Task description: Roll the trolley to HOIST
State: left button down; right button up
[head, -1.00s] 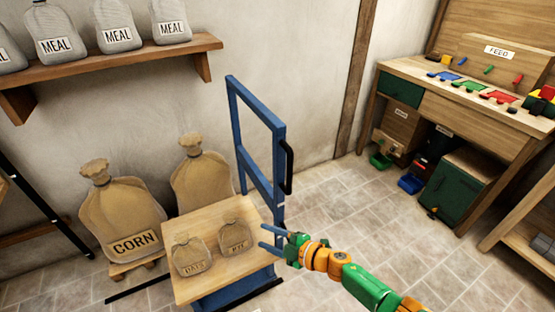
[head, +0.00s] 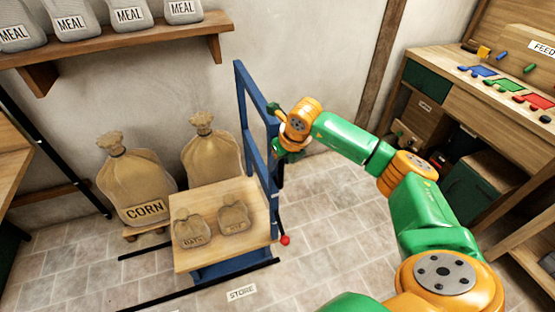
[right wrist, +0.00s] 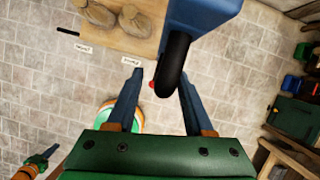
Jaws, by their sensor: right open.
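The trolley has a blue upright frame (head: 243,95) and a wooden deck (head: 215,256) carrying two small tan sacks (head: 190,232) (head: 234,217). Its black handle (right wrist: 172,65) is on the upright's right side. My right gripper (head: 283,148) is at the handle. In the right wrist view its open fingers (right wrist: 160,82) stand on either side of the handle's lower end, with gaps showing. The hand hides most of the handle in the head view. What seems to be my left gripper (right wrist: 48,152) shows small in the wrist view's corner. No HOIST sign is readable.
A STORE label (head: 241,293) lies on the floor before the trolley. A CORN sack (head: 135,185) and another sack (head: 211,155) stand behind it by the wall. A shelf (head: 130,48) holds MEAL sacks. A workbench (head: 480,95) is at right. Tiled floor between is open.

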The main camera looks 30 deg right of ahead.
jog(key=shift+d+f, duration=0.2)
jog(key=shift+f, duration=0.55)
jog(key=shift+w+a, duration=0.1)
jog(key=shift+c, duration=0.9)
grip_shut()
